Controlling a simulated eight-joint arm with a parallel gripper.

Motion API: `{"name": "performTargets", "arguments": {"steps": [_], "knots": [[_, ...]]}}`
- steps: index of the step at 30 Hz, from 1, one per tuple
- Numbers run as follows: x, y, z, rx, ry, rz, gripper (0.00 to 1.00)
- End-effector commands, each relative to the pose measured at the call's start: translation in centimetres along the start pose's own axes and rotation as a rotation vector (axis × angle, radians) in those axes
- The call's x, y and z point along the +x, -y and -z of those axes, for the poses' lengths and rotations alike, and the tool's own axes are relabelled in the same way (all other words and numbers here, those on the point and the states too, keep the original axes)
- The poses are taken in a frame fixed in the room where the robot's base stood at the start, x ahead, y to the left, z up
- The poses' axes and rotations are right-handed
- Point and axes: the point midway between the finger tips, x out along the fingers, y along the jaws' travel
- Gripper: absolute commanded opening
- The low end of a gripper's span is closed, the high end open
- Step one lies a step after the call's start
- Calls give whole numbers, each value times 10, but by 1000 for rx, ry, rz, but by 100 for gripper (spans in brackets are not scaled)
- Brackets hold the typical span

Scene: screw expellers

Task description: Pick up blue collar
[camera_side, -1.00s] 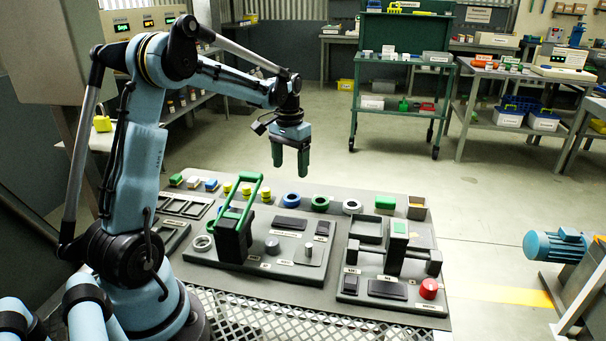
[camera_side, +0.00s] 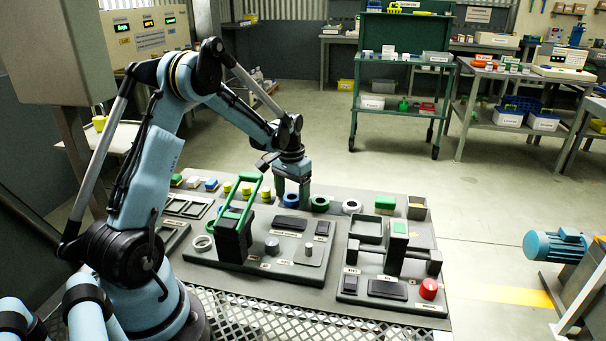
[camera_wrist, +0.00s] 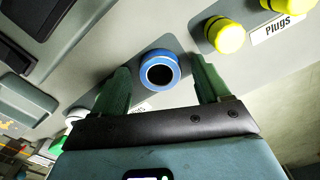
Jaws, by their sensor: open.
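The blue collar (camera_side: 291,199) lies flat at the back of the grey bench board, partly hidden by my gripper in the side view. In the wrist view the blue collar (camera_wrist: 160,70) shows as a short ring with a dark round hole. My gripper (camera_side: 291,205) points down at it with one finger on each side. In the wrist view the open fingers of my gripper (camera_wrist: 160,66) flank the collar, with a visible gap on both sides. Whether the fingertips touch the board is unclear.
A green ring (camera_side: 320,203) and a white ring (camera_side: 351,206) lie to the right of the collar. Yellow plugs (camera_wrist: 224,33) stand on the other side, beside a "Plugs" label. A green-handled black fixture (camera_side: 234,235) stands in front, to the left.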

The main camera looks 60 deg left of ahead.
Motion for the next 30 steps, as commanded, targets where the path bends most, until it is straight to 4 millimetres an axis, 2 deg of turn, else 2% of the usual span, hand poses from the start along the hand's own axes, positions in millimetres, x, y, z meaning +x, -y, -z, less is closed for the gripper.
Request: {"name": "performTargets", "arguments": {"steps": [2, 12, 15, 23, 30], "knots": [[0, 0, 0, 0, 0, 0, 76], [0, 0, 0, 0, 0, 0, 23], [-1, 0, 0, 0, 0, 0, 12], [-2, 0, 0, 0, 0, 0, 12], [-22, 0, 0, 0, 0, 0, 12]]}}
